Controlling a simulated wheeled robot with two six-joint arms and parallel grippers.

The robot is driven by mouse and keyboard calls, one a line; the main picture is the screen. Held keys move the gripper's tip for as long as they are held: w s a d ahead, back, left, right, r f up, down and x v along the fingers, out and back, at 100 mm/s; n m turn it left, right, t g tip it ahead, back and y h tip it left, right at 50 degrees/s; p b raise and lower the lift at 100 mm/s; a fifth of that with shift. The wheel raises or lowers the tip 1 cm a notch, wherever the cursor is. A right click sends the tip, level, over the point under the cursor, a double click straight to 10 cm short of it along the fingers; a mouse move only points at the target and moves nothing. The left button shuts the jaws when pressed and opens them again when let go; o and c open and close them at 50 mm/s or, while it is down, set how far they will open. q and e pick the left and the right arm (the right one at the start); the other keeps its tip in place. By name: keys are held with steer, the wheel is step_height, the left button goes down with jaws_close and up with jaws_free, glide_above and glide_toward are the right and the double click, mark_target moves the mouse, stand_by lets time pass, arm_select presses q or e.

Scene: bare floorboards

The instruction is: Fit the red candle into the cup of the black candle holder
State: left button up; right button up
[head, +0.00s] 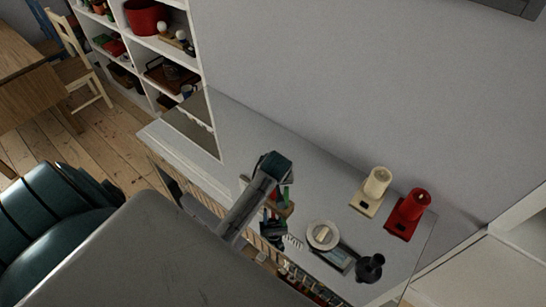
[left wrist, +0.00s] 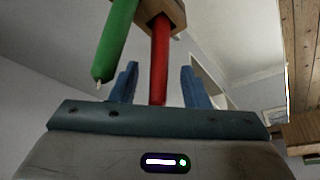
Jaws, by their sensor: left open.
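The red candle (left wrist: 159,60) shows in the left wrist view, running from a wooden block (left wrist: 160,12) down between the two blue fingers. My left gripper (left wrist: 159,68) is open, with a finger on either side of the candle and gaps visible. A green candle (left wrist: 117,40) is in the same block, just left of the fingers. In the head view, the wooden block (head: 285,209) is partly hidden by my left arm, and the red candle cannot be made out clearly. The black candle holder (head: 370,267) stands near the front right of the grey top. My right gripper is not visible.
A cream holder (head: 375,190) and a red holder (head: 408,212) stand behind the black one. A white round dish (head: 323,235) and a dark-framed flat item (head: 335,258) lie between block and black holder. The wall bounds the back; the top's left part is clear.

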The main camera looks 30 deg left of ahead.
arm_select(q)
steer(key=shift+w+f, duration=0.15)
steer(key=shift+f, duration=0.1)
jaws_close()
steer(key=shift+r, duration=0.15)
